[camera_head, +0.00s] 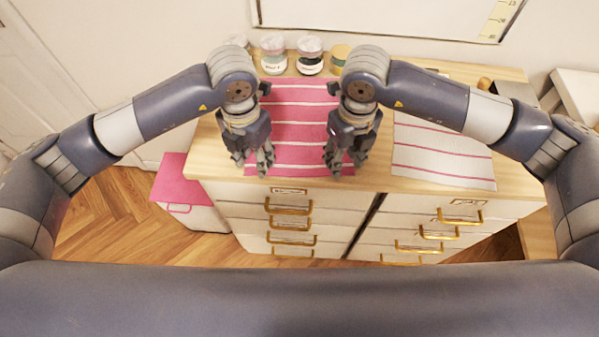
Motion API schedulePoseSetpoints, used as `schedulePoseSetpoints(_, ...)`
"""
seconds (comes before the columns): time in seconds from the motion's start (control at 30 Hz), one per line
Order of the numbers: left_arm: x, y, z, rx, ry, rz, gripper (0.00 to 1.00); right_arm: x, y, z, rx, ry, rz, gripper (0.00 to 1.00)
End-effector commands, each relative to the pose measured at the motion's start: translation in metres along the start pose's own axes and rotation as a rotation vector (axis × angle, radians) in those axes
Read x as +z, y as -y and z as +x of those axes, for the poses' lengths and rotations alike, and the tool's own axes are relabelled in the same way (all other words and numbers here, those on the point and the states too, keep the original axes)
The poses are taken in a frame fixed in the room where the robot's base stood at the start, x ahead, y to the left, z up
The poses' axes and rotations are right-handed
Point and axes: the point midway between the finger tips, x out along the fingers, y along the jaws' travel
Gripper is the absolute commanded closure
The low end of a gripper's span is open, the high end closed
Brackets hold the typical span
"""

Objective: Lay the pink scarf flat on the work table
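The pink scarf (298,130), bright pink with thin white stripes, lies spread on the light wooden work table (207,165). It reaches from near the jars at the back to the front edge and looks flat, with its sides partly hidden by my grippers. My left gripper (254,168) points down over the scarf's left front side. My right gripper (343,168) points down over its right front side. The fingers of both look apart, with nothing seen between them. I cannot tell whether the fingertips touch the cloth.
A white cloth with pink stripes (442,153) lies to the right on the table. Several jars (310,55) stand along the back. Drawers with gold handles (290,207) are below the front edge. A white box with a pink top (176,185) stands on the floor at left.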

Motion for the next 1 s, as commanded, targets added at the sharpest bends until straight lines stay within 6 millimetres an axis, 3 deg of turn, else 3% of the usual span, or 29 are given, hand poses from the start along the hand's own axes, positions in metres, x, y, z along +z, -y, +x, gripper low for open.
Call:
schedulePoseSetpoints(0.1,-0.0001,0.0,0.0044,0.0,0.0,0.0,0.62,0.0,-0.0002,0.0043,0.0,0.0,0.0,0.62)
schedulePoseSetpoints(0.43,-0.0004,0.0,0.0045,0.0,-0.001,0.0,0.99,-0.0003,-0.0001,0.0045,0.0,-0.001,0.0,0.99)
schedulePoseSetpoints(1.0,-0.0011,-0.0013,0.0059,0.003,-0.004,-0.002,1.0,-0.0011,0.0014,0.0059,-0.003,-0.004,0.002,1.0)
